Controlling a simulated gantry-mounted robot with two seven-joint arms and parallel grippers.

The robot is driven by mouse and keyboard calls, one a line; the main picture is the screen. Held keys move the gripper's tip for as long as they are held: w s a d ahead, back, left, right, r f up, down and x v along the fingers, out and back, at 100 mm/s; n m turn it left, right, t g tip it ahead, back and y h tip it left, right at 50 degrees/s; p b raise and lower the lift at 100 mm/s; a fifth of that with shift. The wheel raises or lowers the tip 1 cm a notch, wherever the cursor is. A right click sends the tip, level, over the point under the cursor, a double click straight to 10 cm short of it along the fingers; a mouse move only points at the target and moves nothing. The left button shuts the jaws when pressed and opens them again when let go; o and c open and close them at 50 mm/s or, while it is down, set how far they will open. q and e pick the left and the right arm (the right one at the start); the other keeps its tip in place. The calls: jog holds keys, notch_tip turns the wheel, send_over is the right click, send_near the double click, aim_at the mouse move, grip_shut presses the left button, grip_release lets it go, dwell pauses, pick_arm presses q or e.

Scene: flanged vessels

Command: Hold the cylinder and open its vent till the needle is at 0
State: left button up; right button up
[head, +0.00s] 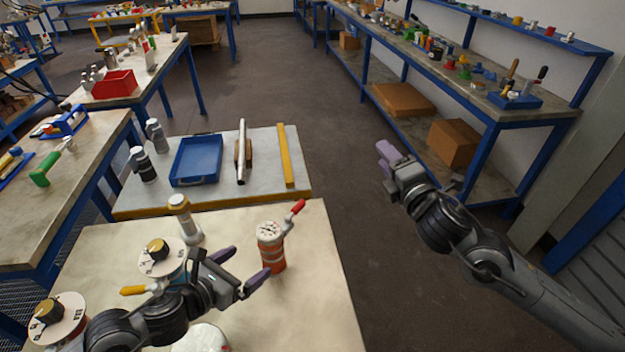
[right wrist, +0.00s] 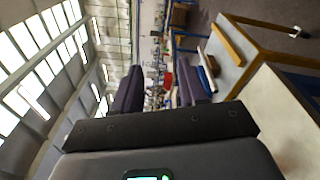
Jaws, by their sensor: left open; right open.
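The cylinder (head: 271,252) stands upright on the near pale table. It has an orange-red body with pale bands, a white dial on top and a red lever, likely the vent's, sticking out to the upper right. The dial is too small to read the needle. My left gripper (head: 249,262) is open, its purple-tipped fingers apart, just left of and in front of the cylinder. I cannot tell if a finger touches it. My right gripper (head: 388,159) is off to the right over the floor, away from the cylinder. In the right wrist view its fingers (right wrist: 160,88) are apart and empty.
A tan-topped vessel (head: 183,215) stands behind. A white round object (head: 201,339) is at the near edge. Behind are a blue tray (head: 196,160) and a yellow bar (head: 286,155).

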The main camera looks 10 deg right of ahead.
aim_at(273, 245)
jog(key=w+a+f+n+g+y, duration=0.25)
jog(key=a+f+n+g, duration=0.2)
jog(key=a+n, duration=0.35)
jog(key=w+a+f+n+g+y, duration=0.25)
jog(key=a+f+n+g, duration=0.2)
jog(key=a, duration=0.55)
jog(key=w+a+f+n+g+y, duration=0.1)
jog(key=a+f+n+g+y, duration=0.2)
jog(key=a+f+n, duration=0.35)
pick_arm(q)
jog(key=x, duration=1)
jog(key=shift+w+d+f, duration=0.15)
jog(key=shift+w+d, duration=0.1)
jog(key=shift+w, duration=0.05)
pick_arm(e)
jog(key=d+r+n+g+h, duration=0.3)
jog(key=d+r+h, duration=0.3)
jog(key=d, duration=0.3)
jog(key=shift+d+r+n+g+h, duration=0.25)
jog(key=shift+r+n, duration=0.35)
jog(key=shift+n, duration=0.3)
jog(key=shift+s, duration=0.1)
pick_arm(q)
jog(key=c, duration=1.5)
